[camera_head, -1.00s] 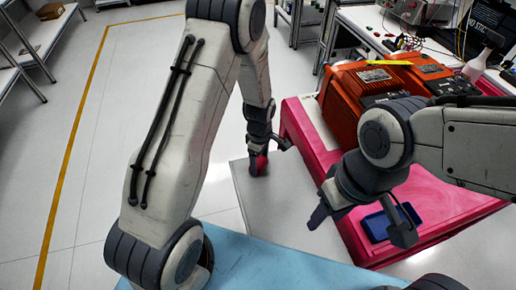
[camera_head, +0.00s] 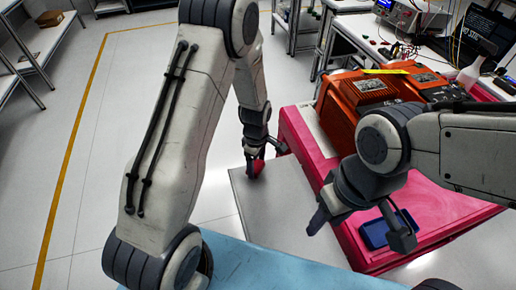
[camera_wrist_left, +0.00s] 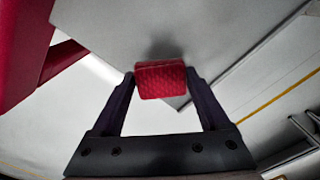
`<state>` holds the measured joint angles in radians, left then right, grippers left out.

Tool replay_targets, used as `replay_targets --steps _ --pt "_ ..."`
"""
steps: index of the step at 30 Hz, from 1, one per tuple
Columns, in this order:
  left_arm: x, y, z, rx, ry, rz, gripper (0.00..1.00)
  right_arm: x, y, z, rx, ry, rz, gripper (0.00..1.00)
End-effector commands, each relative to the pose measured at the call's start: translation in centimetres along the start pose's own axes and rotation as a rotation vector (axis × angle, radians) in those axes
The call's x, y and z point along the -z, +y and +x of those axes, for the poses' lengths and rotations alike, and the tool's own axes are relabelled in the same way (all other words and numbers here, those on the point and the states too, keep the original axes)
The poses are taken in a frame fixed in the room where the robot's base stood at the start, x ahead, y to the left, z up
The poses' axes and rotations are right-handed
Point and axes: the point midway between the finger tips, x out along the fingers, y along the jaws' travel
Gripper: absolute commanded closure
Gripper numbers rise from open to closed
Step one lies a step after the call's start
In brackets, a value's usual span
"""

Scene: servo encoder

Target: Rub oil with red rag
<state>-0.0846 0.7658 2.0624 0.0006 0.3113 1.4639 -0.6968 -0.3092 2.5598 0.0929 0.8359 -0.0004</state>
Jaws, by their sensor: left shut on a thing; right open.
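A red rag (camera_wrist_left: 160,82) is held between the fingers of my left gripper (camera_wrist_left: 160,88), seen close in the left wrist view. In the head view the red rag (camera_head: 255,169) shows below my left gripper (camera_head: 262,150), over the far left part of a grey plate (camera_head: 285,205). A dark shadow lies beside the rag in the wrist view; I cannot tell whether the rag touches the plate. No oil can be made out in either view. My right gripper (camera_head: 360,228) is open and empty, over the near part of the pink table.
The pink table (camera_head: 440,215) carries orange servo motors (camera_head: 365,100) and a blue tray (camera_head: 385,229). A workbench with instruments (camera_head: 410,15) stands behind. A shelf (camera_head: 35,50) stands at the far left, with free floor between.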

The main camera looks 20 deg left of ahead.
Motion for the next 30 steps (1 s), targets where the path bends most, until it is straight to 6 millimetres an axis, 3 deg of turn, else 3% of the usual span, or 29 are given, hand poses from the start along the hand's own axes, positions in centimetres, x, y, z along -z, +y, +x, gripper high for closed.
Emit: replay_targets --steps 1,18,30 --pt "-0.2 0.0 -0.8 0.002 0.0 0.006 0.82 0.1 -0.1 -0.9 0.0 0.001 0.0 0.5" --pt "0.0 -0.1 -5.7 0.003 0.0 0.0 0.82 0.2 -0.4 -5.0 0.0 0.0 0.001 0.5" --pt "0.2 -0.2 -5.9 0.003 0.0 -0.001 0.82 0.3 -0.4 -5.0 0.0 0.0 0.001 0.5"
